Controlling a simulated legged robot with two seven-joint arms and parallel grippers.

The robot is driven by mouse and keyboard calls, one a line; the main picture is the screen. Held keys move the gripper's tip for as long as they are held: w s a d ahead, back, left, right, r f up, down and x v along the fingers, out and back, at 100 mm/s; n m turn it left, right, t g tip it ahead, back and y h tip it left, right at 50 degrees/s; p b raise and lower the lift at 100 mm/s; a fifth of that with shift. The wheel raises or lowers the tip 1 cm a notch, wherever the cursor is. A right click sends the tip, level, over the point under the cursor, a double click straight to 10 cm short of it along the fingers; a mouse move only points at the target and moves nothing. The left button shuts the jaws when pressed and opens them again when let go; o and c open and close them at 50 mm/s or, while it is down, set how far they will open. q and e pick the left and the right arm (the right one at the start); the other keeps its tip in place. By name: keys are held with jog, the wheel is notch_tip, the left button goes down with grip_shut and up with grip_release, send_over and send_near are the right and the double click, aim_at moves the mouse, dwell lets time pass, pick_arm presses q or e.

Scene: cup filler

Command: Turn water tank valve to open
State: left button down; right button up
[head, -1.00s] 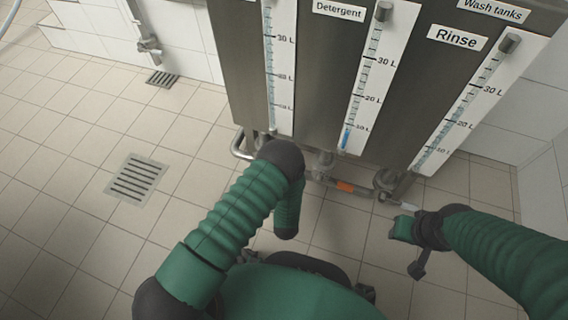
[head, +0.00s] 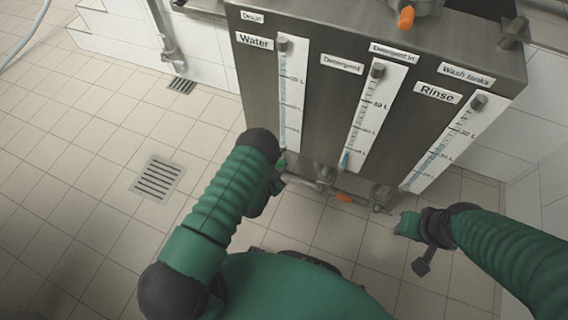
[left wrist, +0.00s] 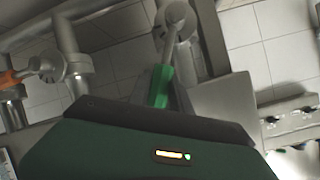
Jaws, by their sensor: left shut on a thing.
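The water tank (head: 262,85) is the left section of the steel tank unit, with a "Water" label and a level gauge. In the left wrist view a grey valve lever with a green grip (left wrist: 160,84) runs down from a round valve body (left wrist: 176,22). My left gripper (head: 281,172) is at the pipework below the water tank, shut on the green valve handle. The jaws' grip itself is partly hidden by the gripper housing. My right gripper (head: 413,240) hangs at the lower right, near the rinse end of the pipe; its jaw state is unclear.
The detergent gauge (head: 365,115) and rinse gauge (head: 448,140) stand to the right. An orange valve handle (head: 343,198) is on the lower pipe. Another orange part (head: 406,17) sits on top. The tiled floor with a drain grate (head: 157,178) is clear at left.

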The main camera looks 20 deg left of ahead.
pick_arm(q)
jog(key=shift+s+a+r+n+h+p, duration=0.15)
jog(key=shift+a+n+h+p, duration=0.1)
jog(key=shift+a+n+h, duration=0.25)
jog(key=shift+a+r+n+h+p, duration=0.1)
jog(key=shift+a+n+h+p, duration=0.25)
jog(key=shift+a, duration=0.35)
jog(key=shift+a+n+h, duration=0.55)
jog(key=shift+a+n, duration=0.4)
jog(key=shift+a, duration=0.1)
jog(key=shift+r, duration=0.1)
jog(key=c, duration=1.5)
grip_release()
jog(key=o, duration=0.3)
jog(key=shift+w, duration=0.2)
jog(key=shift+r, duration=0.1)
jog(key=p+v, duration=0.2)
jog(key=v, duration=0.3)
jog(key=p+v, duration=0.2)
jog(key=v, duration=0.4)
jog(key=p+v, duration=0.3)
jog(key=v, duration=0.2)
jog(key=shift+s+a, duration=0.25)
jog(key=shift+s, duration=0.15)
